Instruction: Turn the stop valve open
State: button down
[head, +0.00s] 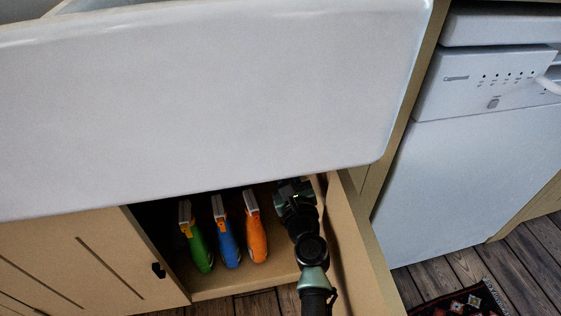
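My gripper (291,190) reaches into the open cupboard (235,291) under the white sink, at the right side of the opening. It is small and dark in the picture, and I cannot tell whether its fingers are open or shut. No stop valve shows; the sink front (200,110) covers the upper part of the cupboard's inside, and my gripper and arm cover part of its right side.
Green (200,248), blue (228,246) and orange (256,238) spray bottles stand left of my arm. The open right door (362,255) is close on my arm's right. The left door (85,265) is shut. A dishwasher (480,170) stands right, with a patterned rug (460,304) before it.

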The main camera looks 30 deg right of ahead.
dwell(0.4)
jog(key=c, duration=0.8)
grip_release()
